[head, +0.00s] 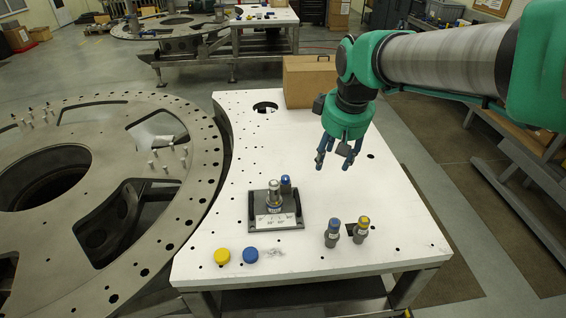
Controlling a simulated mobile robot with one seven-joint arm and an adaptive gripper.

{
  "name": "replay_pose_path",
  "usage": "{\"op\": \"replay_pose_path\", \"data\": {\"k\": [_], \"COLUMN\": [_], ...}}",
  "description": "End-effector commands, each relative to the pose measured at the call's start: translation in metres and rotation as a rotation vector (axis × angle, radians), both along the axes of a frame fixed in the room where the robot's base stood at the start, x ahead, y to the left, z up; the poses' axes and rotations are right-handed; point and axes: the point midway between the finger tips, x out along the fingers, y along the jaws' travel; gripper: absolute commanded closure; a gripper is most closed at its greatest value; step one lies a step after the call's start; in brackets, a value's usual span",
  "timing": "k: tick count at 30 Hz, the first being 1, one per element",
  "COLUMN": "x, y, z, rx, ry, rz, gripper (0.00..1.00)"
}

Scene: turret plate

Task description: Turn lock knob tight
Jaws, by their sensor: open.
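A dark fixture plate (255,210) lies on the white table, with a white marked scale label (275,221) along its front. A silver cylinder (273,193) stands upright on the fixture. A shorter post with a blue top (286,183) stands close behind it to the right. I cannot tell for sure which of these is the lock knob, or how tight it is. My gripper (334,164) points down above the table, to the right of and behind the fixture. Its blue-tipped fingers are apart, with nothing between them, and touch nothing that I can see.
Two upright cylinders, one blue-topped (334,231) and one yellow-topped (361,229), stand right of the fixture. A yellow cap (222,255) and a blue cap (251,254) lie in front. A cardboard box (310,82) stands at the back. A large metal ring (190,215) lies left.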

Motion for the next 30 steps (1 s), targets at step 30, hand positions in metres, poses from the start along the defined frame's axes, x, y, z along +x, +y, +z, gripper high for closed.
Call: {"op": "replay_pose_path", "data": {"k": [30], "x": [0.227], "y": [0.059], "z": [-0.099], "rx": [-0.087], "ry": [0.202], "rz": [0.452], "gripper": [0.52]}}
